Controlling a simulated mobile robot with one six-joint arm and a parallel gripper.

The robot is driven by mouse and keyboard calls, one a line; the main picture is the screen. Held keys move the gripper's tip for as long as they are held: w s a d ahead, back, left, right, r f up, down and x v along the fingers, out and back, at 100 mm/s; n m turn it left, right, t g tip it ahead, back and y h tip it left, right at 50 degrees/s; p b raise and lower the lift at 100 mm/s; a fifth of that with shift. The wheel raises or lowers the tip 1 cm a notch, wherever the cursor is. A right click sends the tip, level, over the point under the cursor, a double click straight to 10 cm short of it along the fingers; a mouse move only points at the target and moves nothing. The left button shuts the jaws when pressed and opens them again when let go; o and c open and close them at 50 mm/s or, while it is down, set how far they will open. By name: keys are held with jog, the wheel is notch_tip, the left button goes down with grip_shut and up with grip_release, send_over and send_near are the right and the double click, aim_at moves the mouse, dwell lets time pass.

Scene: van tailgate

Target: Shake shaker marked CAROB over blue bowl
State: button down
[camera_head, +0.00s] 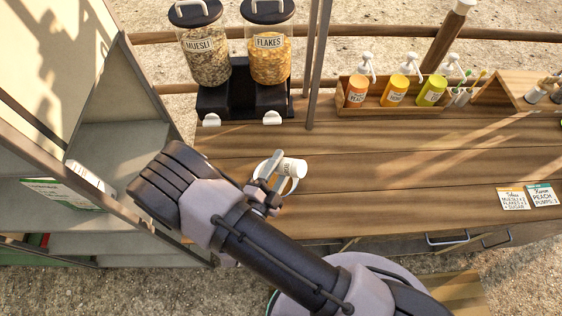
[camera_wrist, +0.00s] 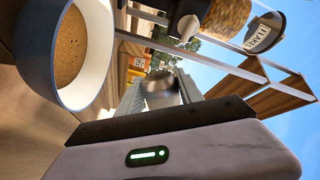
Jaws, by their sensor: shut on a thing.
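My gripper (camera_head: 272,184) is shut on a small white shaker (camera_head: 291,168), which lies tipped nearly on its side in the jaws. Its label is too small to read, so I cannot confirm CAROB. In the wrist view the shaker's blurred metallic end (camera_wrist: 160,84) shows between the fingers.
Muesli (camera_head: 205,57) and flakes (camera_head: 268,56) dispensers stand behind the bowl. A wooden rack (camera_head: 385,109) with several pump bottles is at the back right. Two order cards (camera_head: 513,199) (camera_head: 541,194) lie at the right. A shelf cabinet (camera_head: 115,150) is left. The middle counter is clear.

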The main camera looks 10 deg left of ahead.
jog(key=shift+r+p, duration=2.5)
jog(key=shift+p, duration=0.2)
jog(key=shift+f, duration=0.25)
jog(key=shift+f+b, duration=0.1)
jog(key=shift+b, duration=0.25)
notch_tip(320, 180, down, 6)
jog(key=b, duration=0.4)
jog(key=shift+r, duration=0.6)
